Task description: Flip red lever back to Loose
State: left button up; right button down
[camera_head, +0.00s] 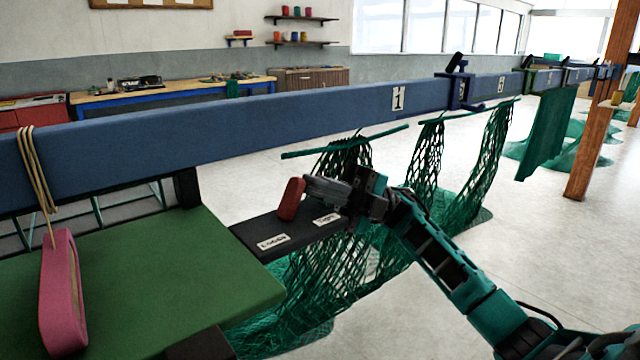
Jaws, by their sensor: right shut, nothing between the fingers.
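The red lever (291,198) stands roughly upright, leaning slightly right, on a dark plate (285,228) beside the green board. A white label reading Loose (272,242) lies on the plate's left part. A second white label (327,219), its word hard to read, lies to the right, partly below my gripper. My right gripper (312,189) is shut and empty, its fingertips just right of the lever's upper part; I cannot tell whether they touch it. The lever's foot is not clearly seen. My left gripper is not in view.
A long blue beam (230,120) runs above and behind the plate. Green nets (440,160) hang behind and right of my right arm. A pink float-like piece (62,290) hangs by cords over the green board (150,270) at left. A wooden post (600,130) stands far right.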

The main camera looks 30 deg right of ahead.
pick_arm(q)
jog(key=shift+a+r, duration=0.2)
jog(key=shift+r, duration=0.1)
pick_arm(e)
jog(key=shift+a+r+h, duration=0.1)
jog(key=shift+r+h, duration=0.2)
jog(key=shift+h, duration=0.3)
jog(key=shift+a+r+h+p, duration=0.15)
jog(key=shift+r+h+p, duration=0.25)
jog(key=shift+h+p, duration=0.3)
jog(key=shift+a+r+t+h+p, duration=0.3)
jog(key=shift+r+h+p, duration=0.1)
jog(key=shift+h, duration=0.5)
jog(key=shift+s+a+r+p, duration=0.1)
jog(key=shift+a+r+p, duration=0.25)
jog(key=shift+a, duration=0.2)
jog(key=shift+f, duration=0.15)
jog(key=shift+d, duration=0.35)
pick_arm(q)
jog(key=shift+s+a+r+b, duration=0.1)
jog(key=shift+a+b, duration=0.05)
jog(key=shift+b, duration=0.55)
pick_arm(e)
jog(key=w+d+f, duration=0.1)
jog(key=d, duration=1.1)
jog(key=shift+f, duration=0.15)
